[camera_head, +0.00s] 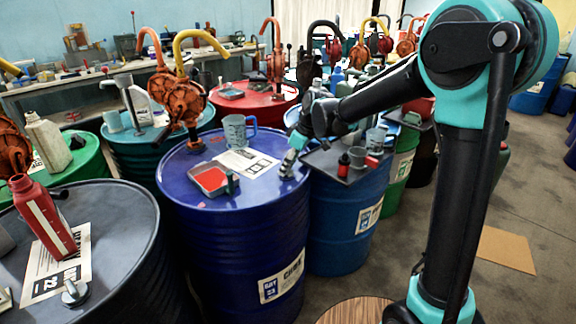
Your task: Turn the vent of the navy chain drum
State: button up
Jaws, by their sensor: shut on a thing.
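The navy chain drum (232,250) stands upright in the middle of the view, with a label on its side that starts like "CHAIN" above my right-hand side of its front. My gripper (288,164) reaches down from the right onto the right part of the drum's top, near the rim. It is shut on the vent there; the vent is small and mostly hidden by the fingers, so I cannot tell how far it is turned.
On the drum top are a tray with red contents (209,178), a blue jug (236,131), a paper sheet (246,162) and a rotary pump (180,98). A blue drum (345,225) with small items stands close at right. A dark drum (120,270) with a red bottle (43,215) is at left.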

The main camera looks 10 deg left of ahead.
jog(key=o, duration=1.2)
jog(key=shift+c, duration=0.2)
jog(key=v, duration=1.2)
jog(key=shift+s, duration=0.1)
